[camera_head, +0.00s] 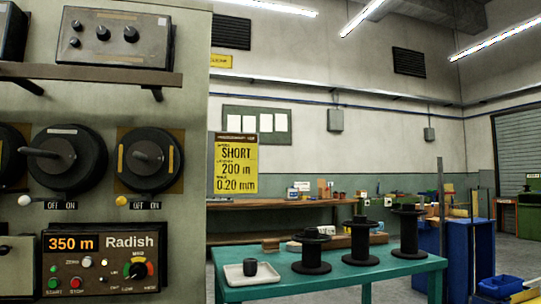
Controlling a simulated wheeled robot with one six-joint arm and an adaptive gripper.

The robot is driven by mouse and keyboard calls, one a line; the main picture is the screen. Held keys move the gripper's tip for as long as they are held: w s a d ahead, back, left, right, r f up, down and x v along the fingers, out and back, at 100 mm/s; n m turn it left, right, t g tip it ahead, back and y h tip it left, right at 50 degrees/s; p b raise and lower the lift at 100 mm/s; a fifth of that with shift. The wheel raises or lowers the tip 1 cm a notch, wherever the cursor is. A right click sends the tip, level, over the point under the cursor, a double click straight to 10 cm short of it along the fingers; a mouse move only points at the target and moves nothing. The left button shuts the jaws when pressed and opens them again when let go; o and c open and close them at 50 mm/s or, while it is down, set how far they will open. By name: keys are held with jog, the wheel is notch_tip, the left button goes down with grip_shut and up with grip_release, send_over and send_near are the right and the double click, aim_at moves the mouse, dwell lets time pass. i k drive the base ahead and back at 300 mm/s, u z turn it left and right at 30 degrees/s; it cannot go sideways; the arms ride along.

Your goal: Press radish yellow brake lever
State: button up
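The Radish panel (105,262) is at the lower left, with an orange 350 m display and the name Radish. Just above it, a small yellow ball-ended lever (121,200) sits at the left end of an OFF ON label, on the OFF side. A round black dial housing (150,160) on a yellowish plate is above this lever. A similar lever with a white ball (24,200) sits further left, under another black dial housing (68,158), also left of its OFF ON label. My gripper is not in view.
A shelf (90,75) juts out above the dials and holds a knobbed box (115,38). A yellow sign (236,163) reads SHORT 200 m 0.20 mm. A teal table (330,281) at right holds black spools (312,252) and a tray (233,275) with a dark cup.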

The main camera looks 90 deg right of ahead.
aim_at(121, 201)
jog(key=z, duration=2.95)
